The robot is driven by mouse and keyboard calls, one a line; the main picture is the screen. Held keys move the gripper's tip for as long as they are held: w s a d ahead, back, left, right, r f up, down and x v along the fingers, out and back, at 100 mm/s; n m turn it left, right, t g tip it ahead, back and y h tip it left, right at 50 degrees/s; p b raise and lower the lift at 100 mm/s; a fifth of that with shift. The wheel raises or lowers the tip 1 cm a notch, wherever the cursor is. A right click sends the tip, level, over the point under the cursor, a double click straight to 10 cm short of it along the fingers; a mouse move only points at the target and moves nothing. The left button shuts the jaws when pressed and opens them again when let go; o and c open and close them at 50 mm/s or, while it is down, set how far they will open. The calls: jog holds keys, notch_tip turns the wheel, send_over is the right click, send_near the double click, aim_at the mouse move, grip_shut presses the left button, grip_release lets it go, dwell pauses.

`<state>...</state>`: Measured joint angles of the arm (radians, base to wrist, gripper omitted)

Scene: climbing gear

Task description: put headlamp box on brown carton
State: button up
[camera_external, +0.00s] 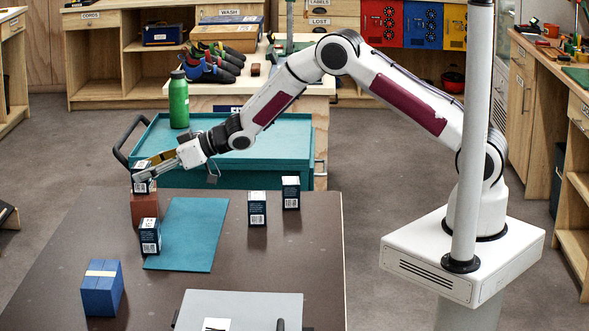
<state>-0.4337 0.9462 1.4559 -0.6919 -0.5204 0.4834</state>
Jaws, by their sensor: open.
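A small dark box with a white label (141,187) sits on top of the reddish-brown carton (145,208), near the far left of the dark table; it looks upright. My gripper (139,176) is open, with its fingers at this box, and partly hides it. I cannot tell whether the fingers touch it. I take this to be the headlamp box; its print is too small to read. Similar dark labelled boxes stand at the near side of the carton (150,237) and farther right on the table (257,209) (290,193).
A teal mat (190,235) lies beside the carton. A blue box with a pale band (102,289) stands at the front left, and a grey case (240,310) lies at the front. A teal cart (240,140) with a green bottle (179,100) is behind the table.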

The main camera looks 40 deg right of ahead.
jog(key=shift+r, duration=0.15)
jog(key=v, duration=1.2)
dwell(0.5)
jog(key=shift+r, duration=0.1)
dwell(0.7)
